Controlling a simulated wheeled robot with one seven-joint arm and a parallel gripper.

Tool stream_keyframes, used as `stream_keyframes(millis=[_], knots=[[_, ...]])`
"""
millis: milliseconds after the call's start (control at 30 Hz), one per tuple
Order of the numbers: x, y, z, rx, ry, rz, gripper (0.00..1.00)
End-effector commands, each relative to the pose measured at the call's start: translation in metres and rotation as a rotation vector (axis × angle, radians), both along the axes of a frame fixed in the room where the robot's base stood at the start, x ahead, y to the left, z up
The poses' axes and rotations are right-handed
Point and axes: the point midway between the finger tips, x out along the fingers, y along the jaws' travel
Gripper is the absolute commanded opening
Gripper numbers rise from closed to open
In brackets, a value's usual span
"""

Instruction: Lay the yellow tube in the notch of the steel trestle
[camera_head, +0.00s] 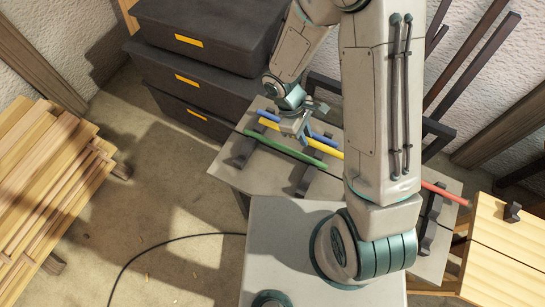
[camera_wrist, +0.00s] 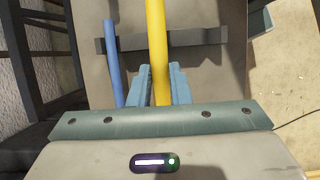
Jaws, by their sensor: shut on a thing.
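The yellow tube (camera_head: 327,149) runs beneath my gripper (camera_head: 300,136) above the grey bench. In the wrist view the yellow tube (camera_wrist: 156,40) passes between the fingers of my gripper (camera_wrist: 160,88), which are shut on it. Its far end is out of the wrist view, and my arm hides its right part in the head view. I cannot tell whether it touches the dark supports below. Dark notched supports (camera_head: 306,181) stand on the bench; one grey bar (camera_wrist: 205,37) crosses under the tube in the wrist view. I cannot tell which is the steel trestle's notch.
A blue tube (camera_wrist: 113,65) lies beside the yellow one. A green tube (camera_head: 285,148) lies in front, and a red tube (camera_head: 446,193) lies at the right. Black boxes (camera_head: 200,60) are stacked behind. Wooden slats (camera_head: 50,180) stand left, a wooden table (camera_head: 500,260) right.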

Motion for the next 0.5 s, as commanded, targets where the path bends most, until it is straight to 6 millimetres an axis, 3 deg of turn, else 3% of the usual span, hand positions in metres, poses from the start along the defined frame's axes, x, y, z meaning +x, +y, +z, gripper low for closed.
stream_keyframes(millis=[300, 500], knots=[[-0.037, 0.064, -0.049, 0.001, 0.003, 0.017, 0.0], [-0.053, 0.089, -0.065, 0.0, 0.001, 0.008, 0.0]])
